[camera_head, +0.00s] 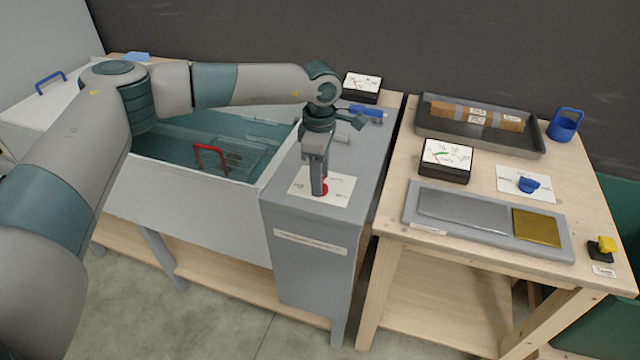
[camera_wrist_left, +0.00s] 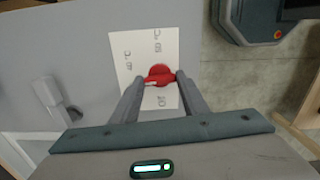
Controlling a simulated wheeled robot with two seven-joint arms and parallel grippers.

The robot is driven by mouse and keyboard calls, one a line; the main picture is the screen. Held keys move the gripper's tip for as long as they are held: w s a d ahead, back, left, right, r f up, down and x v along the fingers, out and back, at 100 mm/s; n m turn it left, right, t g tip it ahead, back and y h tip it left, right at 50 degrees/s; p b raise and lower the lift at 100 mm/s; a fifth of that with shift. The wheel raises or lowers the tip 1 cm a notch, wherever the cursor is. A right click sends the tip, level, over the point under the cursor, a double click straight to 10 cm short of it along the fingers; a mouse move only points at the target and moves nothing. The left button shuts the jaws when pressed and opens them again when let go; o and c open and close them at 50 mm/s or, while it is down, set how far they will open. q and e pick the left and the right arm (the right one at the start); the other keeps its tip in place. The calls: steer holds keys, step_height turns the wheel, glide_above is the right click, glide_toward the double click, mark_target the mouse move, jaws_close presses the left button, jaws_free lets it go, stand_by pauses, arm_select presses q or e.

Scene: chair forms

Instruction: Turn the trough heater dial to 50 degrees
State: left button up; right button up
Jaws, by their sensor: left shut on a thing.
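The red heater dial (camera_head: 325,189) sits on a white label card (camera_head: 341,187) on top of the grey heater box (camera_head: 305,265) beside the trough (camera_head: 185,175). My left gripper (camera_head: 318,191) points down and is shut on the dial. In the left wrist view the red dial (camera_wrist_left: 159,74) is between the two fingertips, and the card (camera_wrist_left: 140,45) reads 40 °C, 50 °C and Off. A pale mark on the dial shows near its left side; its exact setting I cannot tell. My right gripper is not in view.
The trough holds liquid and a rack with a red handle (camera_head: 211,158). A dark wall stands behind.

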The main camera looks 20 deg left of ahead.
arm_select(q)
steer(key=shift+f+m+b, duration=0.15)
steer(key=shift+m+b, duration=0.15)
steer(key=m+b, duration=0.3)
steer(key=shift+m+b, duration=0.3)
steer(key=shift+m, duration=0.1)
steer(key=m+b, duration=0.3)
steer(key=m, duration=0.1)
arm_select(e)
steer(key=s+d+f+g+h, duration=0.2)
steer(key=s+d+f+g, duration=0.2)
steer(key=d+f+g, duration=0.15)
arm_select(q)
steer(key=m+b, duration=0.4)
steer(key=m, duration=0.3)
steer(key=shift+m, duration=0.3)
steer(key=shift+r+m+b, duration=0.25)
steer(key=shift+m+b, duration=0.1)
steer(key=shift+m, duration=1.25)
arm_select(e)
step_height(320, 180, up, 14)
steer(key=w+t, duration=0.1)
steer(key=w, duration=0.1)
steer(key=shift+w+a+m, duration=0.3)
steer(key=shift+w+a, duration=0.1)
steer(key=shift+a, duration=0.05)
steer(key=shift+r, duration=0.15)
arm_select(q)
steer(key=o, duration=1.1)
steer(key=shift+c, duration=0.2)
